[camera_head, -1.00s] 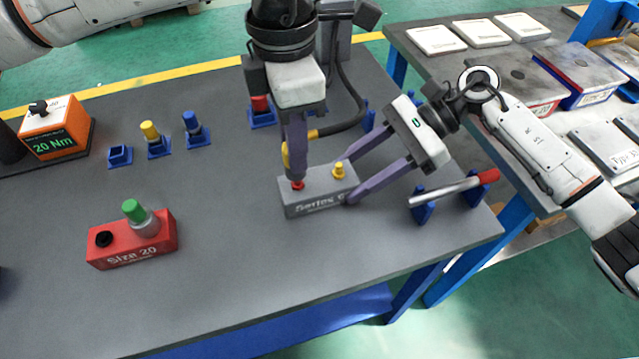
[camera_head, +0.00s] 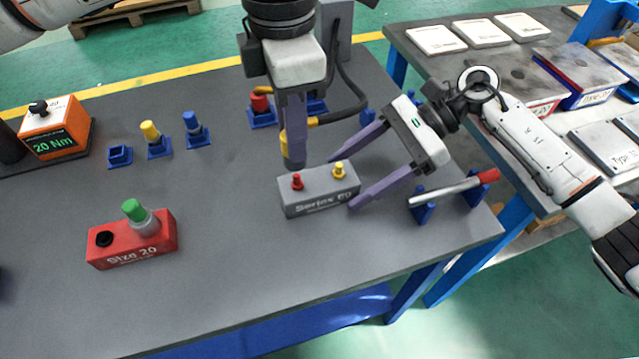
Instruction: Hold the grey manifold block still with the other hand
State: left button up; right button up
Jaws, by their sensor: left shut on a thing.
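The grey manifold block (camera_head: 318,194), marked "Series 60", lies on the grey table with a red plug (camera_head: 297,182) and a yellow plug (camera_head: 339,170) on its top. My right gripper (camera_head: 341,183) is open at the block's right end. One finger is behind the block and the other in front of its right corner, with the far finger visibly clear of it. My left gripper (camera_head: 293,160) points down above and behind the block's left part, clear of the red plug. It is shut on a yellow and black corded tool (camera_head: 284,141), largely hidden by the fingers.
A red "Size 20" block (camera_head: 132,245) with a green-topped fitting stands front left. Blue holders (camera_head: 120,155) with yellow and blue plugs, and an orange 20 Nm box (camera_head: 53,131), stand behind it. A red-ended bar (camera_head: 455,189) rests on blue stands at right.

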jog(key=shift+d, duration=0.1)
pick_arm(q)
jog(key=shift+r+p, duration=0.3)
jog(key=shift+r, duration=0.2)
jog(key=shift+r+p, duration=0.8)
jog(key=shift+r, duration=0.75)
pick_arm(e)
jog(key=a+r+v, duration=0.1)
jog(key=v, duration=1.2)
jog(key=shift+r, duration=0.3)
jog(key=shift+s, duration=0.1)
